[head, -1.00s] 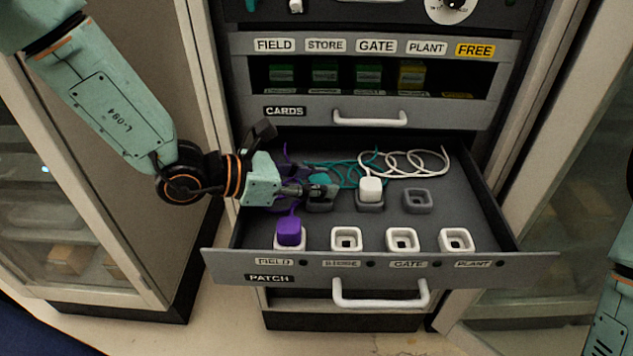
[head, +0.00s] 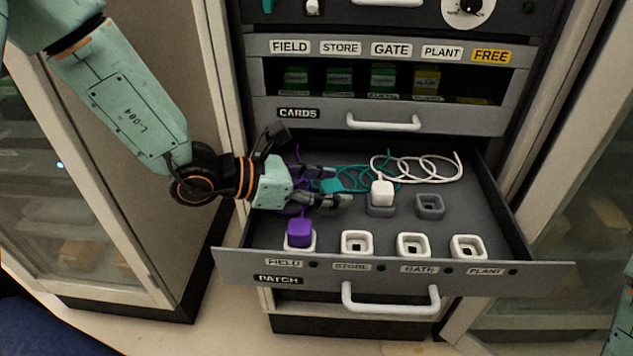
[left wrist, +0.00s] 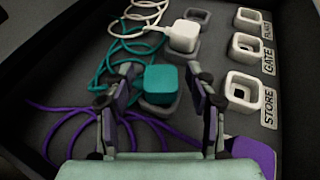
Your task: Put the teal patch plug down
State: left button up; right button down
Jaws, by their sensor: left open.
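The teal patch plug (left wrist: 163,80) sits in a grey holder (left wrist: 160,107) in the PATCH drawer, with its teal cord behind it. In the head view the teal plug (head: 331,186) shows partly between my fingers. My left gripper (head: 338,186) is open, with one finger on each side of the plug. In the left wrist view both fingertips of my left gripper (left wrist: 162,72) stand apart from the plug, with gaps on both sides. My right gripper is out of view; only part of my right arm shows at the right edge.
A white plug (head: 382,193) sits in the neighbouring grey holder, and another grey holder (head: 430,206) is empty. The purple plug (head: 299,232) is in the FIELD socket. The STORE (head: 357,244), GATE (head: 413,245) and PLANT (head: 468,247) sockets are empty. The CARDS drawer (head: 300,113) is above.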

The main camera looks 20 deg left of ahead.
aim_at(338, 183)
pick_arm(q)
jog(key=shift+a+r+p, duration=0.2)
jog(key=shift+r+p, duration=0.2)
jog(key=shift+r, duration=0.1)
jog(key=shift+p+v, duration=0.45)
jog(key=shift+v, duration=0.8)
jog(key=shift+s+a+r+p, duration=0.3)
jog(key=shift+s+a+p, duration=0.1)
jog(key=shift+a+p, duration=0.05)
jog(key=shift+p+v, duration=0.65)
jog(key=shift+v, duration=0.25)
jog(key=p+v, duration=0.4)
jog(key=p, duration=0.2)
jog(key=shift+s+a+r, duration=0.1)
jog(key=shift+s+r, duration=0.1)
jog(key=shift+s, duration=0.05)
jog(key=shift+s+a+r+p, duration=0.1)
jog(key=shift+s+a+p, duration=0.45)
jog(key=shift+p, duration=0.55)
